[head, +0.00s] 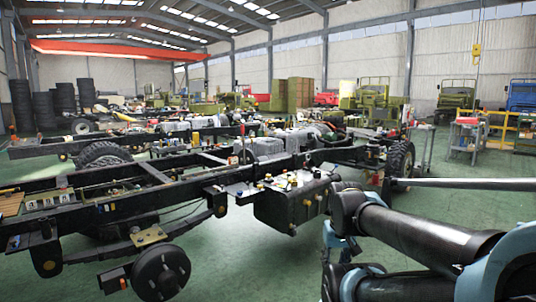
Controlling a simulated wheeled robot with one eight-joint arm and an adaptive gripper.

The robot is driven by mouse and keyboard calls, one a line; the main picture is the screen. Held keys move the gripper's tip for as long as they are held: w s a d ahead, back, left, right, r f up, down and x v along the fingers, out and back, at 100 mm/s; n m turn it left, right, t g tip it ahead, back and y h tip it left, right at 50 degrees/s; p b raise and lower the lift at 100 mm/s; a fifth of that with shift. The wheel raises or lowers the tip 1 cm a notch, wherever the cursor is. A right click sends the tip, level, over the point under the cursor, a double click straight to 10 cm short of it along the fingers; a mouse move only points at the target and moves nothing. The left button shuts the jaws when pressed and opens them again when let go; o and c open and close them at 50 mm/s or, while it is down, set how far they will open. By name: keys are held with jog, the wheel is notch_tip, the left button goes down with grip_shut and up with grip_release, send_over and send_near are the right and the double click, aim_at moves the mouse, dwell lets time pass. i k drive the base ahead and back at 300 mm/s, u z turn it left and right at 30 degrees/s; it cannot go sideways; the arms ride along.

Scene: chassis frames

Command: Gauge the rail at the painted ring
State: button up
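The near chassis frame's long dark side rail (100,205) runs from the left edge up toward the middle right. I cannot make out a painted ring on it at this size. I cannot pick out a gauge for certain among the small items on the frame.
A dark box-shaped tank (290,205) hangs under the rail, with small coloured items above it. A wheel hub (161,272) stands out at the front. A grey bar (465,184) crosses at right. Green floor (235,265) is clear in front of the frame.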

aim_at(233, 160)
jog(key=z, duration=0.05)
jog(key=i, duration=1.5)
jog(key=u, duration=0.6)
jog(key=i, duration=0.85)
jog(key=u, duration=0.3)
